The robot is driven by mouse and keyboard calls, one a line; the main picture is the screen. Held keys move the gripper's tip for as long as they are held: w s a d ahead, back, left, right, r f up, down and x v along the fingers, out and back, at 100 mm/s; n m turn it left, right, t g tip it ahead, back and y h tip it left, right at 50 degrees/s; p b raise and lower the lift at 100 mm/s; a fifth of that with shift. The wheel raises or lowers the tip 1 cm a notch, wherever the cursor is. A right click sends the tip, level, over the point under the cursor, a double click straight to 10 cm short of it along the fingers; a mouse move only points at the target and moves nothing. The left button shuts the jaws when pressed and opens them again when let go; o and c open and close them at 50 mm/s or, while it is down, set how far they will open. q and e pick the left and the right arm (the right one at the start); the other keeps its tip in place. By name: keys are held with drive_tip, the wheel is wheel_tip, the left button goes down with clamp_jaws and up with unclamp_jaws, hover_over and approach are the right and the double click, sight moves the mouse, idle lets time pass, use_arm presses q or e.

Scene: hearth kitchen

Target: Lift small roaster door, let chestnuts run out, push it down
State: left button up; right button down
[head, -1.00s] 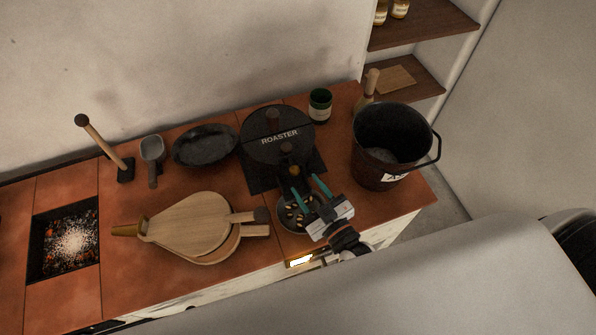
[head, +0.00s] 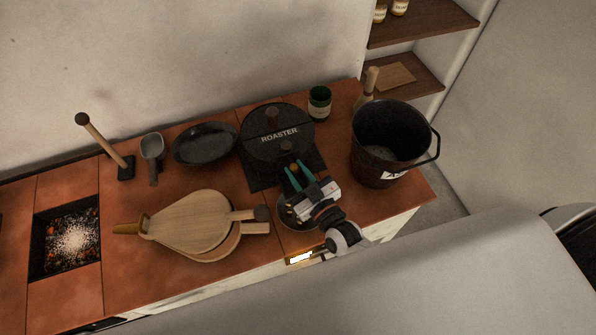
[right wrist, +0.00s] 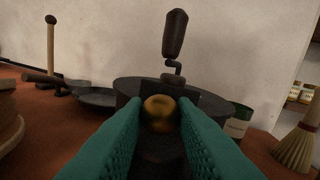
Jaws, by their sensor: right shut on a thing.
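The black roaster (head: 277,140), lettered ROASTER, stands at the back of the counter. It also shows ahead in the right wrist view (right wrist: 205,101), with a dark crank handle (right wrist: 175,38) above it. My right gripper (head: 298,178) is at the roaster's front, its teal fingers closed around a small brass knob (right wrist: 160,112). The small door behind the knob is hidden, so I cannot tell how high it sits. A round dish (head: 284,217) stands below the gripper, mostly covered by it; its contents cannot be made out clearly now. My left gripper is not in view.
Wooden bellows (head: 190,225) lie left of the dish. A black bucket (head: 368,172) stands close on the right. A dark pan (head: 205,146), a scoop (head: 152,150) and a green jar (head: 320,103) are behind. An ember pit (head: 70,240) is far left.

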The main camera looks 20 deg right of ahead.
drive_tip(key=shift+f+b, duration=1.7)
drive_tip(key=shift+f, duration=0.65)
drive_tip(key=shift+s, duration=0.1)
drive_tip(key=c, duration=1.2)
unclamp_jaws()
drive_tip(key=b+v, duration=0.1)
drive_tip(key=v, duration=1.1)
drive_tip(key=shift+r+b, duration=0.15)
drive_tip(key=shift+b, duration=0.15)
